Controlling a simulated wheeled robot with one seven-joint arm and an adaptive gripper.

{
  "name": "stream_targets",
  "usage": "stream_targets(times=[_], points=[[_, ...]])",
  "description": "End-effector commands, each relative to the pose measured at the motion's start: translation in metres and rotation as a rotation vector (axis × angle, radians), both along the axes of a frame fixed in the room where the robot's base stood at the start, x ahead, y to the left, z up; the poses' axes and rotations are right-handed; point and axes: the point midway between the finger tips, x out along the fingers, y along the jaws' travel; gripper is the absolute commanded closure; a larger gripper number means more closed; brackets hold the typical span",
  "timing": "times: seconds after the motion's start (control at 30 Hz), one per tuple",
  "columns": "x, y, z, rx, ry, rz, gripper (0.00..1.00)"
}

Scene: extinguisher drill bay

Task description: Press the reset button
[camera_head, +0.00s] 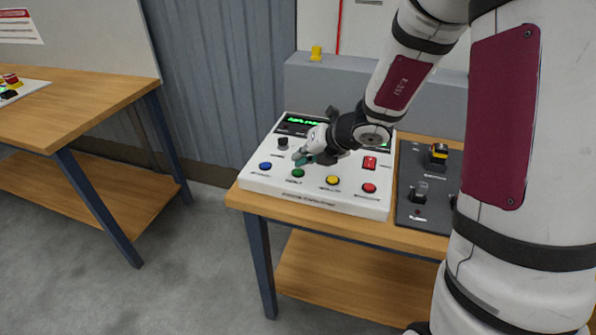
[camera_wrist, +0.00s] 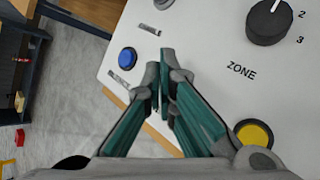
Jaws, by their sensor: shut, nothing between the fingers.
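A white control panel (camera_head: 315,202) lies on a wooden table, with a row of round buttons along its front. They are blue (camera_head: 265,166), green (camera_head: 298,173), yellow (camera_head: 332,180) and red (camera_head: 369,188). Their labels are too small to read, so I cannot tell which one is reset. My gripper (camera_head: 301,158) is shut and empty over the panel, near the green button and the black knob (camera_head: 283,143). In the wrist view my fingertips (camera_wrist: 160,62) are to the right of the blue button (camera_wrist: 128,60). The yellow button (camera_wrist: 254,135) is at lower right; the green one is hidden there.
A red square switch (camera_head: 369,163) and a green-lit display (camera_head: 303,122) are on the panel. Another wooden table (camera_head: 85,92) is at the left, with open grey floor (camera_head: 185,265) between.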

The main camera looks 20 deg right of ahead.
Motion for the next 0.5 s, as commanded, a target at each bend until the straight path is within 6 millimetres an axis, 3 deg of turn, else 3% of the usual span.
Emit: stream_targets(times=[0.5], points=[[-0.0001, -0.0001, -0.008, 0.0, 0.0, 0.0, 1.0]])
